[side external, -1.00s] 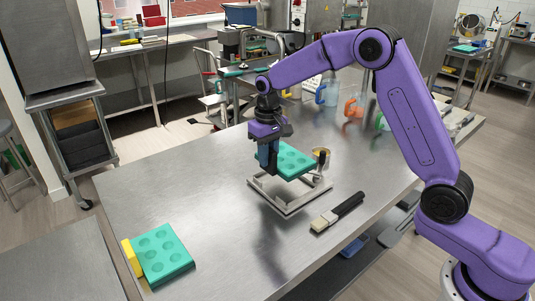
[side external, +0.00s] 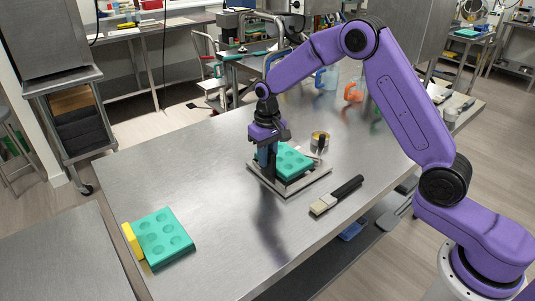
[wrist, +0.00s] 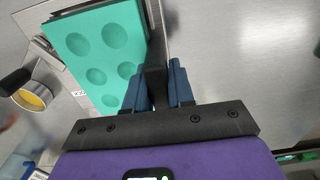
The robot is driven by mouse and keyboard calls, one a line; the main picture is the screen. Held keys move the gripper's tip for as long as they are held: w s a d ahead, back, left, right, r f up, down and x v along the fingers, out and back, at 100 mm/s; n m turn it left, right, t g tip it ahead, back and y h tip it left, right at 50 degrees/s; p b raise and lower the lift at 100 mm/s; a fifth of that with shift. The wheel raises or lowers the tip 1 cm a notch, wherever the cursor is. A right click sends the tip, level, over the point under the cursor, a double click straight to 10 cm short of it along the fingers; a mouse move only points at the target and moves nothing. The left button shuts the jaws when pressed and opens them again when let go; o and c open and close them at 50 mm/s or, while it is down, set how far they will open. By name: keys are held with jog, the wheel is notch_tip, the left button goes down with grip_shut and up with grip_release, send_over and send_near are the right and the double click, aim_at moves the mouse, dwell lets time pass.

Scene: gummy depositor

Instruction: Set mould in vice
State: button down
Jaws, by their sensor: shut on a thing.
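A green mould (side external: 292,160) with round cavities sits low within the metal frame of the vice (side external: 290,188), lying about level. Whether it rests fully on the vice floor I cannot tell. My gripper (side external: 267,160) is at the mould's left end, fingers pointing down. In the wrist view, the blue fingers of my gripper (wrist: 158,88) close around a dark grey piece beside the mould (wrist: 98,50). The fingers hide part of the mould's near edge. A metal part of the vice (wrist: 38,22) shows beside the mould.
A second green mould (side external: 165,236) with a yellow end piece (side external: 132,241) lies at the table's front left. A brush (side external: 337,195) lies right of the vice. A small round tin (side external: 320,138) stands behind it.

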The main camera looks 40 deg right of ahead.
jog(key=shift+f, duration=0.3)
jog(key=shift+f, duration=0.45)
dwell(0.3)
jog(key=c, duration=0.9)
grip_release()
jog(key=shift+r, duration=0.1)
notch_tip(320, 180, up, 17)
jog(key=shift+r, duration=0.1)
jog(key=shift+s+a, duration=0.1)
